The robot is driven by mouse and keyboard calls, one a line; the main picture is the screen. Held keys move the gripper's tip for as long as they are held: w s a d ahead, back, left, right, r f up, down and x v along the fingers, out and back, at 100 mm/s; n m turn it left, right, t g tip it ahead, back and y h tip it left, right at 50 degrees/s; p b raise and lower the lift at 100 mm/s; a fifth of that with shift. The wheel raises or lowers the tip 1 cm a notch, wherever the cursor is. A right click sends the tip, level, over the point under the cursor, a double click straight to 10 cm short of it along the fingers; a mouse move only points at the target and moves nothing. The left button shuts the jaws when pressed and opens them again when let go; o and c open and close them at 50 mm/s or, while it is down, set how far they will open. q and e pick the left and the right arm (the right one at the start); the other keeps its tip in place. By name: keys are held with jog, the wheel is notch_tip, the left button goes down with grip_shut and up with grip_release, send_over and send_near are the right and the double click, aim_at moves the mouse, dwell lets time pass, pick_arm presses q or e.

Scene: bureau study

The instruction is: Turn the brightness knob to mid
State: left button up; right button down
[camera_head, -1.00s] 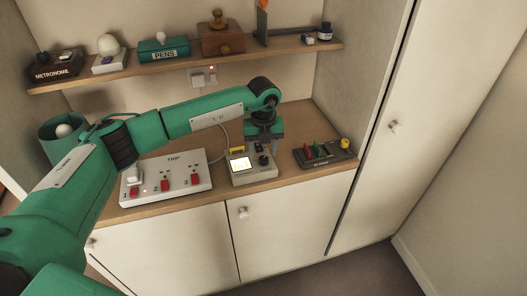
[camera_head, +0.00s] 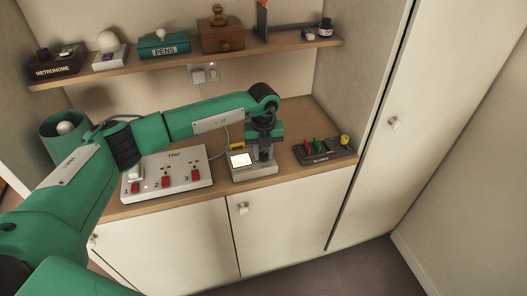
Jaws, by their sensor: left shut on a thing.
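A small grey device (camera_head: 254,172) with a lit screen (camera_head: 240,160) stands on the wooden desk. My left gripper (camera_head: 264,158) points down at the right part of this device, beside the screen. It is shut on a knob there, which the fingers mostly hide. I cannot read the knob's angle or any marks around it. My right gripper is not in view.
A white panel (camera_head: 152,183) with red switches stands to the left of the device. A dark tray (camera_head: 326,158) with coloured parts stands to the right. A shelf (camera_head: 190,55) with several objects hangs above. Some desk (camera_head: 300,117) behind is clear.

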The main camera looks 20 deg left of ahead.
pick_arm(q)
jog(key=shift+n, duration=0.3)
jog(key=n+b, duration=0.1)
jog(key=n, duration=0.2)
jog(key=shift+f+n+b, duration=0.1)
jog(key=shift+n+b, duration=0.2)
jog(key=shift+b, duration=0.05)
jog(key=n+b, duration=0.1)
jog(key=n, duration=0.4)
jog(key=shift+n, duration=0.3)
jog(key=o, duration=1)
jog(key=shift+r, duration=0.25)
